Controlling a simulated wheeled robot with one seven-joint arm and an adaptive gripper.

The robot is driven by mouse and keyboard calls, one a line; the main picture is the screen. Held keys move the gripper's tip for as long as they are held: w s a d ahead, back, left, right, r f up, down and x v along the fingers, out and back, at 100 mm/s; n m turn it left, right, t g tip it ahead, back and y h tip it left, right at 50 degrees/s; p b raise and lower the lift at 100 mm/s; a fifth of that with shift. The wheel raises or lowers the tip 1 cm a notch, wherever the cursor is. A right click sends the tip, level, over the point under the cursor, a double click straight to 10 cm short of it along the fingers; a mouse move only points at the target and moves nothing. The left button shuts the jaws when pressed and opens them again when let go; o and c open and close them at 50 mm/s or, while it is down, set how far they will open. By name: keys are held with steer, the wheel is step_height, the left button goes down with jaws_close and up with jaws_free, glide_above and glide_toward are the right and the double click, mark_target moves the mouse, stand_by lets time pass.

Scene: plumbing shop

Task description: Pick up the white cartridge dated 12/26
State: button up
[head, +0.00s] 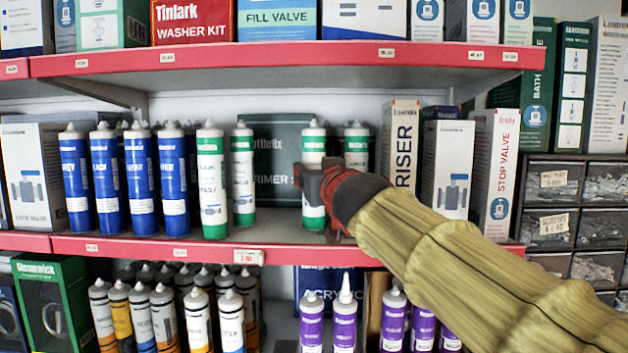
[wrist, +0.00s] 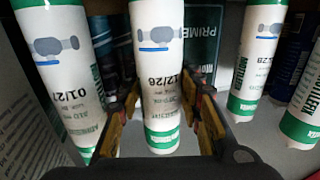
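The white cartridge dated 12/26 (wrist: 160,60), with green bands and a small picture, stands upright in the middle of the wrist view. In the head view it seems to be the white and green cartridge (head: 314,150) at my gripper (head: 324,190), which hides part of it. In the wrist view my gripper (wrist: 163,105) has its fingers on either side of the cartridge, apart, with a narrow gap at the right finger. Contact on the left is hard to tell. A similar cartridge dated 01/27 (wrist: 62,75) stands to the left, and another (wrist: 258,60), its date partly readable, to the right.
More white and green cartridges (head: 212,185) and several blue ones (head: 107,180) stand left on the same red-edged shelf (head: 130,246). A riser box (head: 401,145) is right of my gripper. The upper shelf (head: 290,66) passes overhead.

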jaws_close()
steer(key=shift+r, duration=0.15)
stand_by(0.4)
